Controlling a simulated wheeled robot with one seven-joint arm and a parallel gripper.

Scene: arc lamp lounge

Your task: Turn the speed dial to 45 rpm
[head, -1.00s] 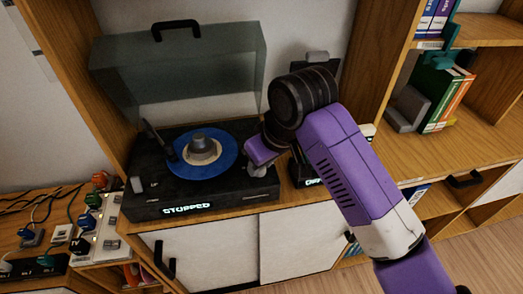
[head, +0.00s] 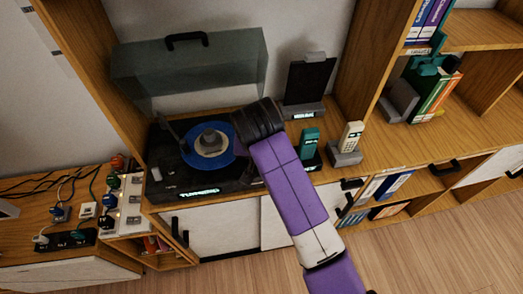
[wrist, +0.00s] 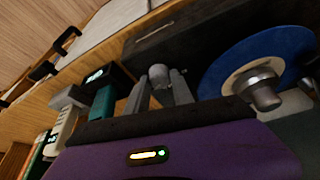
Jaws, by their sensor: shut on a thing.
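The black turntable (head: 160,184) stands on the wooden cabinet with its smoky lid raised. A blue record (head: 190,150) with a grey centre piece lies on it, and the record also shows in the wrist view (wrist: 235,62). In the wrist view, a grey rounded knob (wrist: 158,72), apparently the speed dial, is at the turntable's edge. My gripper (wrist: 161,84) has its two grey fingers on either side of this knob, closed on it. In the head view my arm hides the gripper and dial. The green front display (head: 198,192) is lit, but its text is unclear.
A teal handset (head: 309,140) and a cream handset (head: 351,135) stand in cradles right of my arm. A dark panel on a stand (head: 308,82) is behind them. Plugs and cables crowd the lower left surface. A bookshelf is at right.

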